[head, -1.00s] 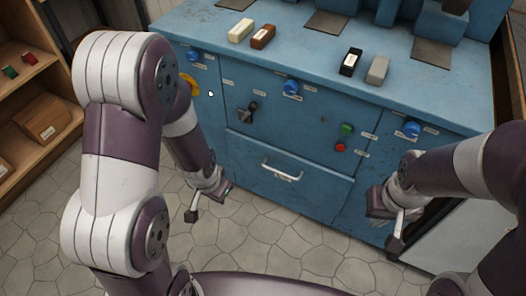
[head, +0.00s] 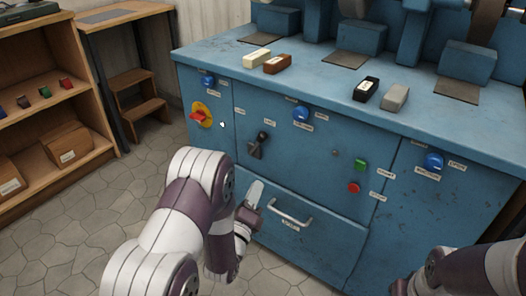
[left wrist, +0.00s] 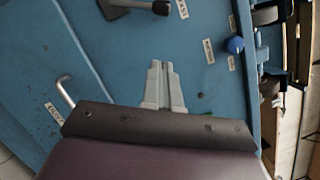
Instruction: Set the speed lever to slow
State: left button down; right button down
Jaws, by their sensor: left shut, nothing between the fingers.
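The speed lever (head: 258,144) is a black lever on the blue cabinet front, above the drawer, with its knob pointing up. It shows at the top edge of the left wrist view (left wrist: 134,5), partly cut off, beside a small white label (left wrist: 183,9) that I cannot read surely. My left gripper (head: 258,184) is just below the lever, in front of the drawer's top. Its grey fingers (left wrist: 160,66) are together and empty, apart from the lever. Only part of my right arm shows at the lower right; its fingers are out of view.
The drawer handle (head: 290,213) sticks out right of my left gripper. Blue knobs (head: 301,114), a green button (head: 361,164), a red button (head: 354,187) and a red-yellow switch (head: 201,115) sit on the cabinet. Blocks lie on top. A wooden shelf (head: 95,80) stands left.

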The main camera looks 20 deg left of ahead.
pick_arm(q)
jog(key=shift+w, duration=0.1)
jog(key=b, duration=0.3)
send_near(260, 136)
jog(key=w+d+f, duration=0.3)
jog(key=d, duration=0.1)
jog(key=w, duration=0.1)
jog(key=w+a+r, duration=0.1)
jog(key=w+r+b, duration=0.1)
jog(key=shift+w+a+r, duration=0.15)
jog(key=shift+w+a, duration=0.15)
jog(key=shift+a, duration=0.05)
jog(key=shift+w+a+r+n+g+p, duration=0.2)
jog(key=shift+a+r+n+p, duration=0.3)
jog(key=shift+n+p, duration=0.25)
jog(key=shift+w+a+r+n+g+p, duration=0.1)
jog(key=shift+a+r+n+g+p, duration=0.1)
jog(key=shift+a+r+n+p, duration=0.35)
jog(key=w+a+n+g+p, duration=0.2)
jog(key=a+n+p, duration=0.3)
jog(key=a+n, duration=0.1)
jog(key=shift+w+a+r+n+y, duration=0.3)
jog(key=shift+a+n, duration=0.1)
jog(key=shift+n, duration=0.4)
